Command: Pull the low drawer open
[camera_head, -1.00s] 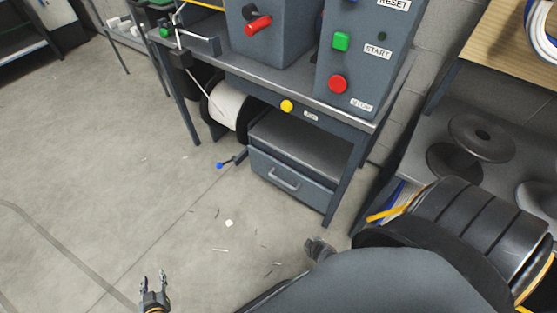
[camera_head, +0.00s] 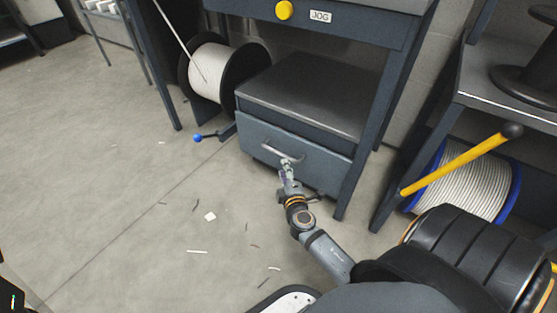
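The low drawer (camera_head: 262,138) is the blue-grey front of a small cabinet under the bench. It looks flush with the cabinet, as far as I can see. Its pale bar handle (camera_head: 271,149) runs across the middle of the front. My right gripper (camera_head: 288,164) is at the right part of the handle, its fingertips overlapping the bar in this view. The fingers are too small and too close to the handle to tell whether they are shut on it.
A yellow button marked JOG (camera_head: 284,10) is on the bench above. A bench leg (camera_head: 358,170) stands close at right. The floor in front has scattered scraps and is otherwise clear.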

